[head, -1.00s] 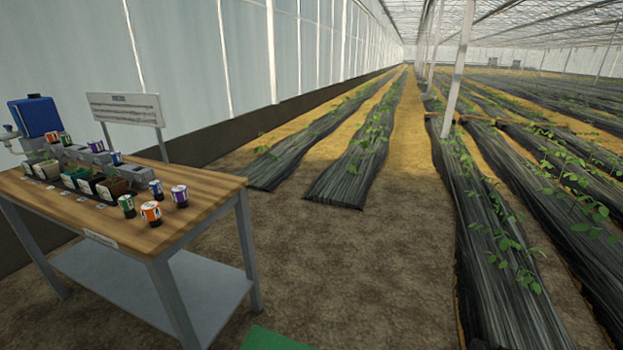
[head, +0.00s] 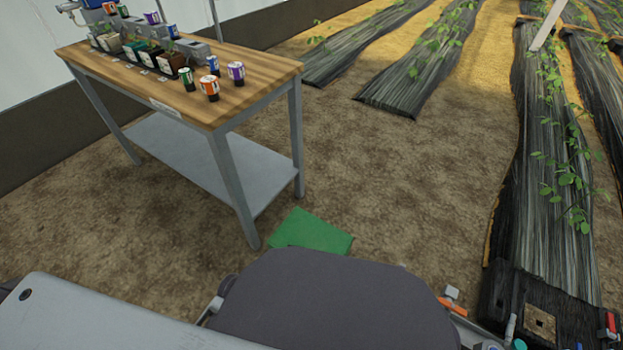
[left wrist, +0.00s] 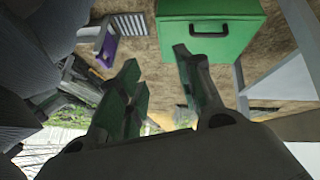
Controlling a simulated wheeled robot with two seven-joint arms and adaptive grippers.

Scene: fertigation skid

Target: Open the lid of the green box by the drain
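The green box (head: 312,231) is on the ground beside the table's near right leg in the head view; its lower part is hidden behind my own body. In the left wrist view the green box (left wrist: 236,32) is at the top, with a dark handle (left wrist: 209,31) on its front face. Its lid looks shut. My left gripper (left wrist: 157,62) is open and empty, its fingers apart. The right fingertip appears just below and left of the handle; I cannot tell whether it touches the box. My right gripper is not in view.
A wooden-topped table (head: 262,72) with pots and coloured cans stands left of the box; its lower shelf (head: 215,160) is bare. A slatted grey grate (left wrist: 130,25) lies left of the box. Brown soil is open to the right, before black-covered crop rows (head: 550,170).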

